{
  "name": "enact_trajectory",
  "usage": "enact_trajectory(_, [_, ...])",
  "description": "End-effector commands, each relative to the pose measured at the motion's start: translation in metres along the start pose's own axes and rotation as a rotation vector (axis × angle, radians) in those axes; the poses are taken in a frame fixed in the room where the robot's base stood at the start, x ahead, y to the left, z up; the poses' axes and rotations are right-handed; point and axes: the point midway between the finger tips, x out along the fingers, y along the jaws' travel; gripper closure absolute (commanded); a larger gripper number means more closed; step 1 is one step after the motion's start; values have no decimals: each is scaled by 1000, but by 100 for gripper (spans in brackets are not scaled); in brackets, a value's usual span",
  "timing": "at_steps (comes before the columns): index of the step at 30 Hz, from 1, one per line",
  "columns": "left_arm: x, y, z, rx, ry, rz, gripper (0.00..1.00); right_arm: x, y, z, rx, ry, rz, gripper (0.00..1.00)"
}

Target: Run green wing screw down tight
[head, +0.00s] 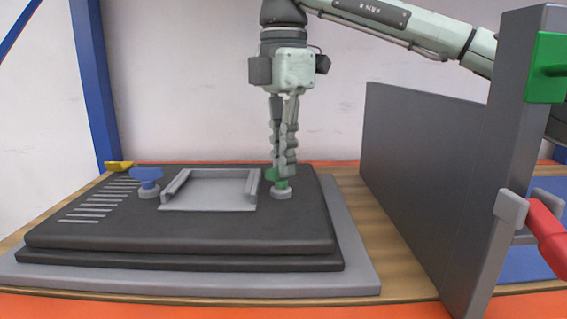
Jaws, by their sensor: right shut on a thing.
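The green wing screw (281,180) stands upright in a light grey round boss (281,193) on the black TV back panel (190,228), just right of a grey bracket plate (212,192). My right gripper (283,170) points straight down over it. Its fingers are shut on the screw's wings and hide the upper part of them. How deep the screw sits in the boss cannot be told. My left gripper is not in view.
A blue wing screw (147,180) stands left of the bracket, and a yellow one (119,166) is at the back left corner. A tall grey panel (425,190) with a green block (547,68) and red handle (545,230) stands at the right.

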Motion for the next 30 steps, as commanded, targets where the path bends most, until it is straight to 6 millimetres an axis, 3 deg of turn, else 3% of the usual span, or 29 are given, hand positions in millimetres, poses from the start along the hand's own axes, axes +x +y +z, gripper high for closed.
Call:
enact_trajectory(14, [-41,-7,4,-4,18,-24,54,-4,0,-1,387,5,13,100])
enact_trajectory(21, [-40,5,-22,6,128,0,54,-5,0,-1,492,6,14,100])
enact_trajectory(30, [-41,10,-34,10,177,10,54,-6,0,-1,535,7,14,100])
